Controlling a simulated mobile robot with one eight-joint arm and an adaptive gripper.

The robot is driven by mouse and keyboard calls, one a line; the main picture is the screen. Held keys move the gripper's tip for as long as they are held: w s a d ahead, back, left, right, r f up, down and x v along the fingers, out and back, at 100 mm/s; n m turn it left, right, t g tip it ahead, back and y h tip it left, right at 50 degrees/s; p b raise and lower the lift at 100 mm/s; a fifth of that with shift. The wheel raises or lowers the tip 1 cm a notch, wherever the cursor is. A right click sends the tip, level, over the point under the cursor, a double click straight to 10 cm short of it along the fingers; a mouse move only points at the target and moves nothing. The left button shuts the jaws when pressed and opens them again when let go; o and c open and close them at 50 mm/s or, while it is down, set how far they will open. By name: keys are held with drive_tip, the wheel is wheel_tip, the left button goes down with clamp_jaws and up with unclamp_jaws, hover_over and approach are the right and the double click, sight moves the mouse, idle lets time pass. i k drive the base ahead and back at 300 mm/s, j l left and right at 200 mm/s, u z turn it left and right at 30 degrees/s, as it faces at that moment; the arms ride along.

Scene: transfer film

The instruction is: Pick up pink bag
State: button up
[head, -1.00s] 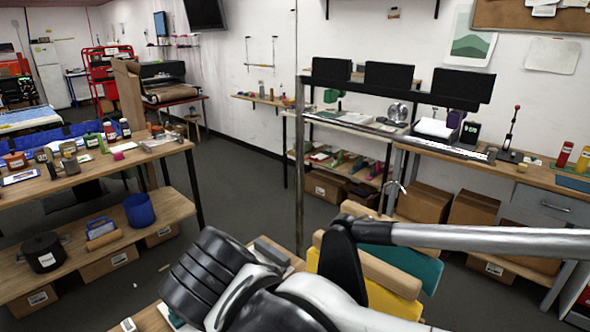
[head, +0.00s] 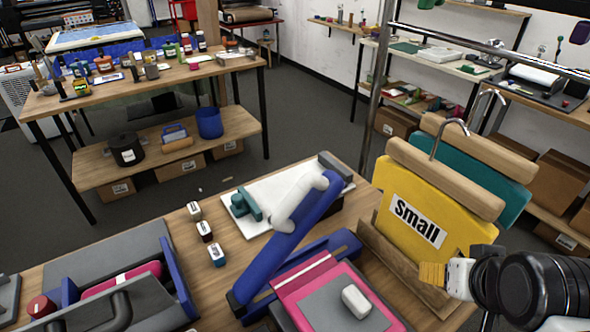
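I cannot pick out a pink bag with certainty. A small pink item (head: 194,66) lies on the far left table, too small to tell what it is. The dark, ribbed end part of my arm (head: 535,290) is at the lower right, beside the yellow screen marked "Small" (head: 418,205). My gripper's fingers cannot be made out there, and I see nothing held.
The far left table (head: 110,92) holds several jars and bottles. Open grey floor (head: 315,115) lies between the tables and the right wall.

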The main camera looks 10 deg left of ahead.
sight(321, 294)
drive_tip(key=u, duration=1.25)
